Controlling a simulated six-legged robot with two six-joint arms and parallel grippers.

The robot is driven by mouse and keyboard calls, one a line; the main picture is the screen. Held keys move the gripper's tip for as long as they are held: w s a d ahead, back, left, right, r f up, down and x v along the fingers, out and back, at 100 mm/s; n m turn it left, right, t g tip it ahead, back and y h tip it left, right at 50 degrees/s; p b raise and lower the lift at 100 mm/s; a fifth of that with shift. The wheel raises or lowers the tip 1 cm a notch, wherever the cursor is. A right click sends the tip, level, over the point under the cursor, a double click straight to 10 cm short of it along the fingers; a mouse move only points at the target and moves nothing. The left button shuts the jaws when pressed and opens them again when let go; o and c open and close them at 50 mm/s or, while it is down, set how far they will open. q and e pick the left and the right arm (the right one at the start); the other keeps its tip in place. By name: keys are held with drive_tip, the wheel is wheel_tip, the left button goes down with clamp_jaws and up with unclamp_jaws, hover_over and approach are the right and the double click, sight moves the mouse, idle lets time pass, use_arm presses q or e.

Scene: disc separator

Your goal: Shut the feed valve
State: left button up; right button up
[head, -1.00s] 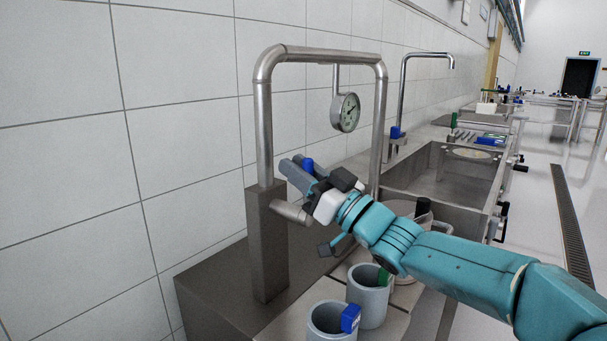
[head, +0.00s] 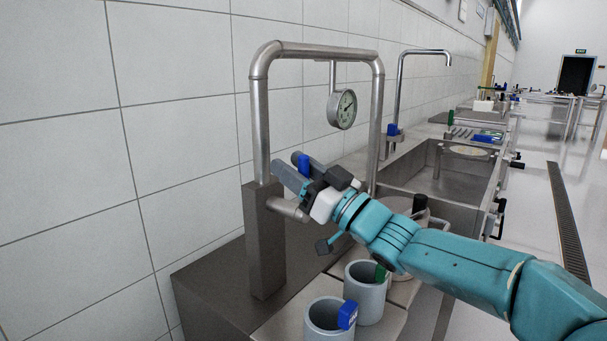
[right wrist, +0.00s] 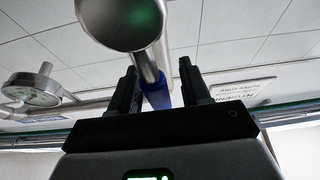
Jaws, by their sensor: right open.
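The feed valve shows as a blue handle (head: 304,162) on a steel pipe beside the upright of the pipe frame. My right gripper (head: 291,168) is open, with its two fingers by the blue handle. In the right wrist view the blue handle (right wrist: 157,95) sits in the gap between the two black fingers of my right gripper (right wrist: 158,85), with a round steel pipe end (right wrist: 122,18) in front. I cannot tell whether the fingers touch the handle. My left gripper is not in view.
A bent pipe frame (head: 318,53) carries a pressure gauge (head: 341,109). Two grey cups (head: 326,325) with blue and green tags stand below my arm. A steel sink (head: 455,185) with a tap (head: 402,85) lies beyond. The tiled wall is close behind the frame.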

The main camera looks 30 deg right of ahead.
drive_tip(key=b+v, duration=0.1)
drive_tip(key=v, duration=1.5)
drive_tip(key=shift+s+f, duration=0.1)
drive_tip(key=shift+s, duration=0.05)
